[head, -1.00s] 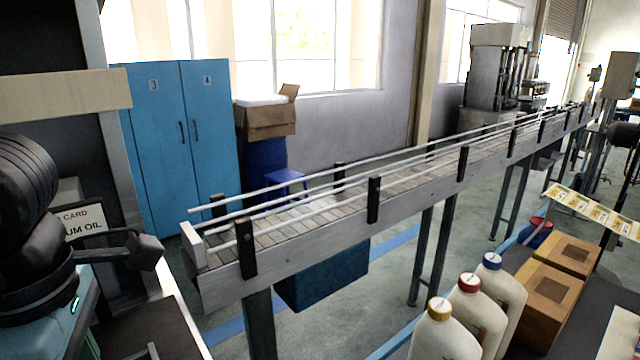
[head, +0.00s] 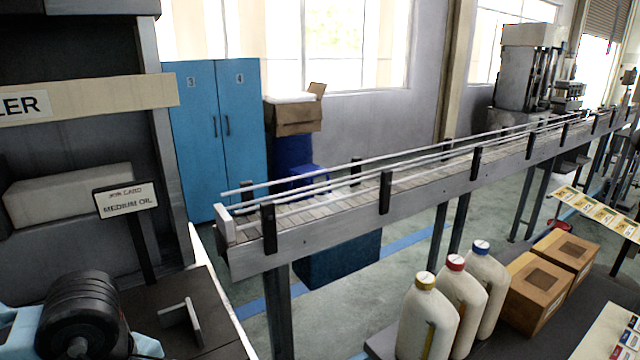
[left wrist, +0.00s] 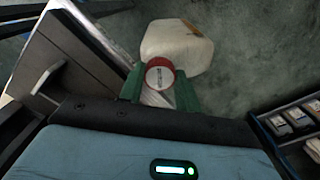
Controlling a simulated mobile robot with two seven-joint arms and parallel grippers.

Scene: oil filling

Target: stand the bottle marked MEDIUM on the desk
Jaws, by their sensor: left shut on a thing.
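In the left wrist view my left gripper (left wrist: 160,84) has green fingers shut around the neck of a pale bottle (left wrist: 178,43) with a red cap. The bottle hangs over the floor, and its label cannot be read. The gripper and this bottle are out of the head view, where only my left arm shows at lower left. Three other white bottles, with a yellow cap (head: 427,322), a red cap (head: 460,298) and a blue cap (head: 490,290), stand upright on the dark desk (head: 535,335) at right. Their labels are unreadable from here. My right gripper is out of view.
A job card reading MEDIUM OIL (head: 125,200) stands on the filler machine at left. A conveyor (head: 330,226) runs across the middle. Cardboard boxes (head: 538,288) sit behind the bottles on the desk. Open floor lies between conveyor and desk.

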